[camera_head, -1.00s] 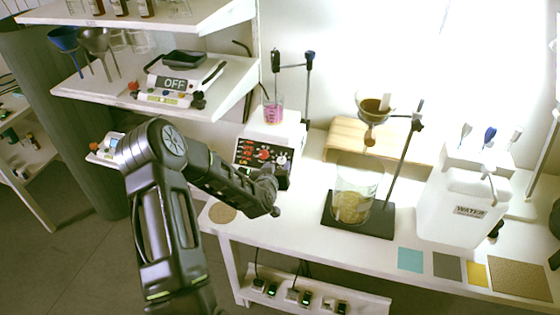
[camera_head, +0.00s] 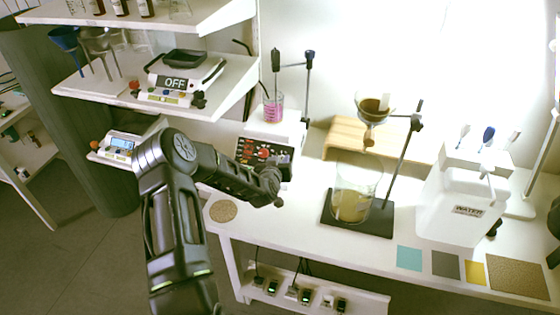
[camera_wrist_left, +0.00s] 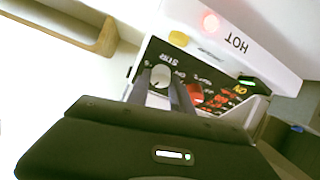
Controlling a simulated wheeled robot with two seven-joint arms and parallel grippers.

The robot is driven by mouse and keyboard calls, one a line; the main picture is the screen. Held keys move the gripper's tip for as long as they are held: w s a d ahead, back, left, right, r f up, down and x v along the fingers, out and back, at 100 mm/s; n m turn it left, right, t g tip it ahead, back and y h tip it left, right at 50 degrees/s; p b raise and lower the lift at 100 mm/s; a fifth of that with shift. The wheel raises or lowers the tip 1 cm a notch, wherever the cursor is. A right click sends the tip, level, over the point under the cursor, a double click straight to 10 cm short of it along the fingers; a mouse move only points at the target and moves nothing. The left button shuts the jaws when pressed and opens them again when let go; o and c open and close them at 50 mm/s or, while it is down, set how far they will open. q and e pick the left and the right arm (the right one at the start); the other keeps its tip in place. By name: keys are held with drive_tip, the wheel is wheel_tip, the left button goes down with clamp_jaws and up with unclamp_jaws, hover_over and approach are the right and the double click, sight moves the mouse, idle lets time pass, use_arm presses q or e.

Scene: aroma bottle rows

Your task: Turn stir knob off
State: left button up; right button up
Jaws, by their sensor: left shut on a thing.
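The hot plate stirrer (camera_head: 272,130) stands at the back left of the bench, its dark control panel (camera_head: 262,150) facing me. In the left wrist view the panel carries a STIR label, a pale round stir knob (camera_wrist_left: 160,76), a red knob (camera_wrist_left: 195,94) and a lit green display (camera_wrist_left: 247,82). My left gripper (camera_head: 280,182) is at the panel's front. In the left wrist view its two fingers (camera_wrist_left: 160,88) are shut on the stir knob, one on each side. The gripper and arm hide part of the panel in the head view. My right gripper is not in view.
A beaker of pink liquid (camera_head: 273,107) sits on the stirrer. A red light (camera_wrist_left: 210,23) glows beside HOT. To the right are a large beaker (camera_head: 352,190), a stand with a funnel (camera_head: 372,108) and a water container (camera_head: 455,207). A shelf (camera_head: 100,88) overhangs at left.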

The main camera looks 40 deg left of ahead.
use_arm(q)
clamp_jaws()
